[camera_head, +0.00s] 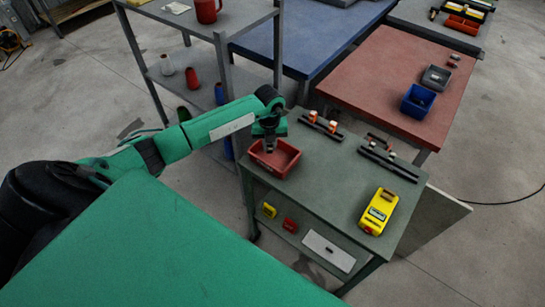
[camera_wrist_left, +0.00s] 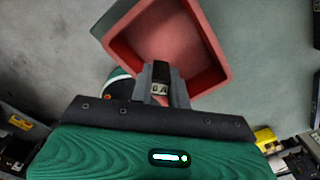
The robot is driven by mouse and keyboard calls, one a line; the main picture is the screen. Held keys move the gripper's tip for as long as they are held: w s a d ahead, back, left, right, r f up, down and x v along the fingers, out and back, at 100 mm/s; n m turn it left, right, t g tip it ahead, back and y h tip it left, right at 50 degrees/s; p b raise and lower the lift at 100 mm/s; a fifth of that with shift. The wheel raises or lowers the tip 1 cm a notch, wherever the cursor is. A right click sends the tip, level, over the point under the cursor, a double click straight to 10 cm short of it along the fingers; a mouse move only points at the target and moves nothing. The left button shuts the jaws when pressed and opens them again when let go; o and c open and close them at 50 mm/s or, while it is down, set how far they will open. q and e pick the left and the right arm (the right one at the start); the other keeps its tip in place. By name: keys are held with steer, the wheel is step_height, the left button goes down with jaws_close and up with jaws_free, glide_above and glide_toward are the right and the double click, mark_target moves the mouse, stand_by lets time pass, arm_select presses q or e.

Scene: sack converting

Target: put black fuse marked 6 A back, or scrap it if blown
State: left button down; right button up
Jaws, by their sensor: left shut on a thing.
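My left gripper (camera_head: 268,147) is over the left part of the red bin (camera_head: 289,157) on the grey-green bench. In the left wrist view the left gripper (camera_wrist_left: 160,88) is shut on a small black fuse (camera_wrist_left: 161,71). Its pale label seems to read 6 A. The fuse appears above the near edge of the red bin (camera_wrist_left: 222,48); the height between them is hard to tell. Whether the fuse is blown cannot be seen. The bin shows no contents in its visible part. My right gripper is not in view.
A yellow tester (camera_head: 379,211) lies at the bench's right. Two dark rails, one at the back (camera_head: 320,126) and one on the right (camera_head: 388,163), carry small orange and pale parts. The bench middle is clear. A blue bin (camera_head: 417,101) stands on the red table (camera_head: 385,65).

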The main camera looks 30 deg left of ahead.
arm_select(q)
step_height(320, 180, down, 2)
steer(key=shift+f+b, duration=0.1)
steer(key=shift+b, duration=0.35)
steer(key=c, duration=1.3)
jaws_free()
steer(key=shift+o, duration=0.2)
step_height(320, 180, up, 14)
steer(key=b, duration=0.3)
steer(key=shift+b, duration=0.3)
